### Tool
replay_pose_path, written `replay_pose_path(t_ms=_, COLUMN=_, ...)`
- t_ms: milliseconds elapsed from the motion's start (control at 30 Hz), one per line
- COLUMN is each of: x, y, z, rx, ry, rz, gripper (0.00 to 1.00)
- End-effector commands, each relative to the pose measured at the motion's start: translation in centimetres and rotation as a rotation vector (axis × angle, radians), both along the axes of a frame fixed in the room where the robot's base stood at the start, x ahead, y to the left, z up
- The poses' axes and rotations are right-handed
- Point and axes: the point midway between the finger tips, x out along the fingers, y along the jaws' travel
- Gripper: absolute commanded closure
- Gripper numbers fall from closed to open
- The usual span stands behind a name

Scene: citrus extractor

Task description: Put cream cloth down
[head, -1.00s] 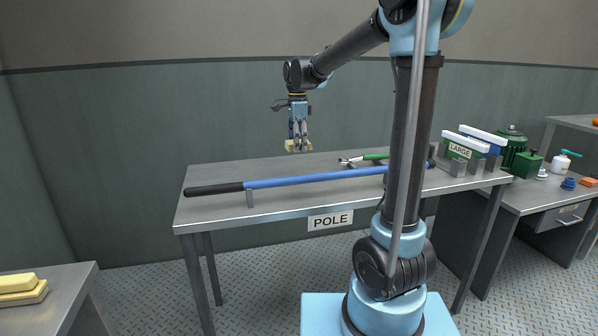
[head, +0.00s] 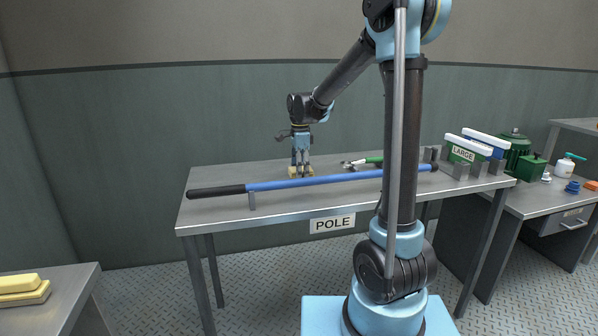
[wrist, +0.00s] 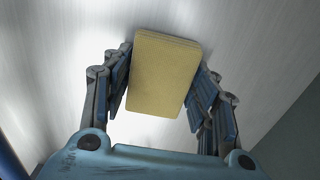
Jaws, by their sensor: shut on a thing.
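The cream cloth (wrist: 163,73) is a folded, flat rectangular pad between the two fingers of my gripper (wrist: 160,85) in the wrist view. In the head view the cloth (head: 294,172) is at the tabletop behind the blue pole, partly hidden by the fingers. My gripper (head: 301,170) points down and is shut on the cloth. The cloth is at or very close to the grey metal table (head: 225,212); I cannot tell whether it touches.
A blue pole (head: 320,180) with a black grip lies across holders in front of my gripper. A green-handled tool (head: 370,160) lies to the right. Boxes marked LARGE (head: 462,153) stand at the right end. The table's back left is clear.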

Motion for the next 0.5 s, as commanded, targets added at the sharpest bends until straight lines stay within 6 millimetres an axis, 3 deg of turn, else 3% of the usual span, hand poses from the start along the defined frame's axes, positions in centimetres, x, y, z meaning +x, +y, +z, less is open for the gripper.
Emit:
replay_pose_path(t_ms=200, x=0.01, y=0.01, z=-0.17, rx=0.000, ry=0.000, rz=0.000, gripper=0.72)
replay_pose_path(t_ms=233, x=0.01, y=0.01, z=-0.13, rx=0.000, ry=0.000, rz=0.000, gripper=0.40)
replay_pose_path(t_ms=300, x=-0.01, y=0.02, z=-0.12, rx=0.000, ry=0.000, rz=0.000, gripper=0.26)
replay_pose_path(t_ms=500, x=-0.01, y=0.03, z=-0.11, rx=0.000, ry=0.000, rz=0.000, gripper=0.26)
